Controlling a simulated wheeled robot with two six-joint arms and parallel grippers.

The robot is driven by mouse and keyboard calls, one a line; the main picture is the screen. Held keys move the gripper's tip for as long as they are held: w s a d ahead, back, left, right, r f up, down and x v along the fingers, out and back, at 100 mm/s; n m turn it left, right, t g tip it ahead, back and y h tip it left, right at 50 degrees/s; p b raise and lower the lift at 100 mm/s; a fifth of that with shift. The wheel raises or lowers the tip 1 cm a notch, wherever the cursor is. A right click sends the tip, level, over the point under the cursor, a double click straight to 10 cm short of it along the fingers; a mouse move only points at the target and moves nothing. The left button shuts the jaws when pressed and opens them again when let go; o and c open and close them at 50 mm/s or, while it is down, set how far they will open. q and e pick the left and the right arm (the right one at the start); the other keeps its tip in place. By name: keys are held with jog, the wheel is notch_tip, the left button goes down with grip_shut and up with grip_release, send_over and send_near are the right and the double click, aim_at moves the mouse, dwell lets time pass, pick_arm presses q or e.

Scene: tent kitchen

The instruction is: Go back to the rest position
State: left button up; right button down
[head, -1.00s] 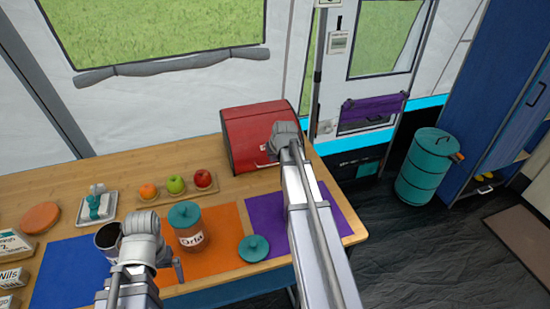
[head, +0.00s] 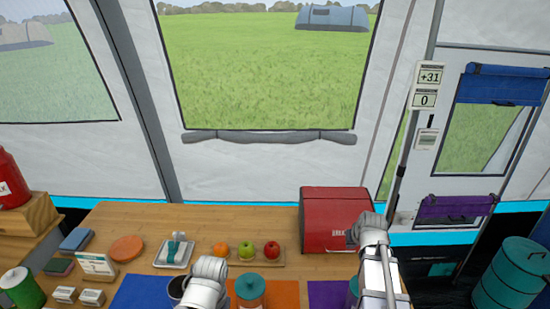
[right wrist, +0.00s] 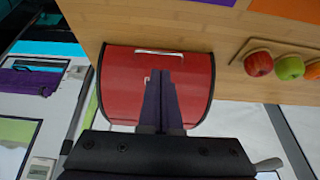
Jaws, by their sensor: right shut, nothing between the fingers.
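My right arm reaches forward in the head view, and its gripper end (head: 368,228) shows in front of the red bread box (head: 328,218). In the right wrist view the two dark fingers (right wrist: 163,78) are together with nothing between them. They overlap the red box (right wrist: 120,88) in that picture; whether they touch it I cannot tell. My left arm's end (head: 206,283) shows at the bottom of the head view, over the table beside the teal-lidded jar (head: 250,287). Its fingers are hidden.
The wooden table (head: 130,217) holds a fruit board (head: 285,256) with an orange, a green apple and a red apple, a tray (head: 163,257), an orange disc (head: 127,249) and small boxes. A teal barrel (head: 510,275) stands at the right. Tent walls rise behind.

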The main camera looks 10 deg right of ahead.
jog(key=s+a+f+n+g+y, duration=0.1)
jog(key=s+a+n, duration=0.1)
jog(key=a, duration=0.8)
jog(key=s+a+f+n+g, duration=0.1)
jog(key=s+a+g, duration=0.15)
jog(key=a, duration=0.75)
jog(key=s+a+n+g+h, duration=0.1)
jog(key=s+a+n+g, duration=0.1)
jog(key=s+a, duration=1)
jog(key=shift+a+f+n, duration=0.35)
jog(key=shift+a+n, duration=0.35)
